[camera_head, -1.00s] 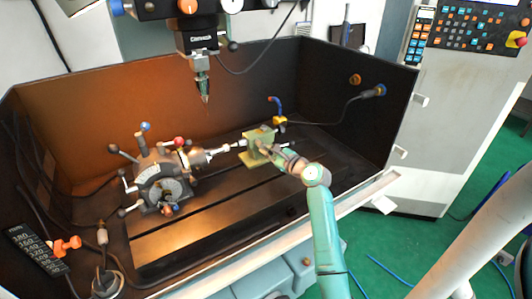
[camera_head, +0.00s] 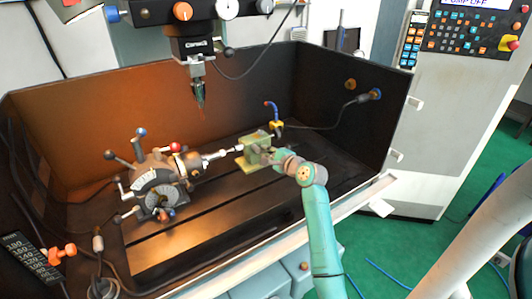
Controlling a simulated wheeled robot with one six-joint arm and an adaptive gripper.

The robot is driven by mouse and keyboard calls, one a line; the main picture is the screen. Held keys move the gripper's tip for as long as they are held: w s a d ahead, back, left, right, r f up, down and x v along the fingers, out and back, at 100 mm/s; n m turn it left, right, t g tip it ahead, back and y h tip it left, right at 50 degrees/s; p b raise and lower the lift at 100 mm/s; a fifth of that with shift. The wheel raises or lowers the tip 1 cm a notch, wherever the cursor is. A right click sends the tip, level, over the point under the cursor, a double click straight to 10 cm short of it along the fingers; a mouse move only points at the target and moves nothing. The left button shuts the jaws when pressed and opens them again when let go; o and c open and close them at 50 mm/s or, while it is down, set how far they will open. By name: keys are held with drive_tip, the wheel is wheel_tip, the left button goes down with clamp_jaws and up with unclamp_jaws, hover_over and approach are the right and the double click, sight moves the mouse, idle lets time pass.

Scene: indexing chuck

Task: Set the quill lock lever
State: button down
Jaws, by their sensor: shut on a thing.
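The small green tailstock (camera_head: 254,146) stands on the machine bed, with its pale quill pointing left at the dividing head. My gripper (camera_head: 267,157) is at the tailstock's right front side, on the end of my teal arm. It is shut on a small part there, apparently the quill lock lever. The lever itself is hidden behind the fingers and too small to make out, so its angle cannot be told.
The grey dividing head (camera_head: 157,184) with several ball-ended handles stands to the left. The spindle (camera_head: 198,82) hangs above and behind. A blue coolant nozzle (camera_head: 272,108) rises behind the tailstock. The dark enclosure wall (camera_head: 340,105) bounds the right. The front bed (camera_head: 205,232) is clear.

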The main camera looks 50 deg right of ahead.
idle(0.3)
drive_tip(key=c, duration=1.2)
unclamp_jaws()
drive_tip(key=v, duration=1.2)
